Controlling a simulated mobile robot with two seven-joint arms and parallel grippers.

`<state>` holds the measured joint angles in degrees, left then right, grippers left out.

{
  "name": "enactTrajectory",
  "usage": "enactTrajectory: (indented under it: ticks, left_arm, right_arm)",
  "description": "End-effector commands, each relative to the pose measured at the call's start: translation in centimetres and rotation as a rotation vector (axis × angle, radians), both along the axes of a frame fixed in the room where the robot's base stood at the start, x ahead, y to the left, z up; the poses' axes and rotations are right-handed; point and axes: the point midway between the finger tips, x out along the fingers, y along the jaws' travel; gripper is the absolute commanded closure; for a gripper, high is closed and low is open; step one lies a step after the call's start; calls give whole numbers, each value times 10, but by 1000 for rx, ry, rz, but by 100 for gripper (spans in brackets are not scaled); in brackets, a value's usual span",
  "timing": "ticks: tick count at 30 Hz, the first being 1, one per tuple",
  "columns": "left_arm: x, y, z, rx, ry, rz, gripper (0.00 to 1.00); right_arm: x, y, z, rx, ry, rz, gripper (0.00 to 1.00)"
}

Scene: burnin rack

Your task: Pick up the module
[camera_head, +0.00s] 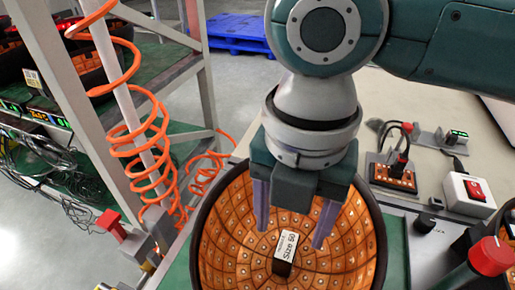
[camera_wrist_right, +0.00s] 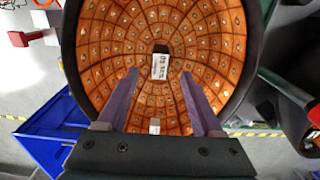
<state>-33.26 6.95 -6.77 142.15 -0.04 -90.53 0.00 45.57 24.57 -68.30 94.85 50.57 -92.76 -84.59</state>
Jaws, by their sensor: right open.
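A round dark-rimmed bowl (camera_head: 228,240) lined with orange tiles, which looks like the module, sits below my right gripper. At its centre is a small dark block with a white label (camera_head: 286,246) reading "Size 60". My right gripper (camera_head: 291,233) points down into the bowl with its two purple fingers apart and empty. In the right wrist view the bowl (camera_wrist_right: 205,35) fills the middle, and the fingers (camera_wrist_right: 159,74) lie to either side of the label (camera_wrist_right: 159,67). Whether they touch anything is unclear. My left gripper is not in view.
A grey rack (camera_head: 207,95) with similar orange-lined bowls stands at the left, with an orange coiled hose (camera_head: 135,140) beside it. On the bench at the right are a small orange board (camera_head: 393,178), a red-switch box (camera_head: 470,193) and a red knob (camera_head: 490,257).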

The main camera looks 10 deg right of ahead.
Motion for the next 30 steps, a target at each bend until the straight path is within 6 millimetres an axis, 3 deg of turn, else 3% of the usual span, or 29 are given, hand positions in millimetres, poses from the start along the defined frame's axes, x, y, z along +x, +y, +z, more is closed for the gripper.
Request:
enactTrajectory:
  ticks: [12,21,30]
  left_arm:
    - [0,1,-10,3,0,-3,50]
    - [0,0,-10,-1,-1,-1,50]
    - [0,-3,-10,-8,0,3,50]
  right_arm:
    - [-1,2,-54,-1,1,-2,32]
    - [0,2,-59,0,-2,0,32]
    - [0,2,-59,0,-2,0,66]
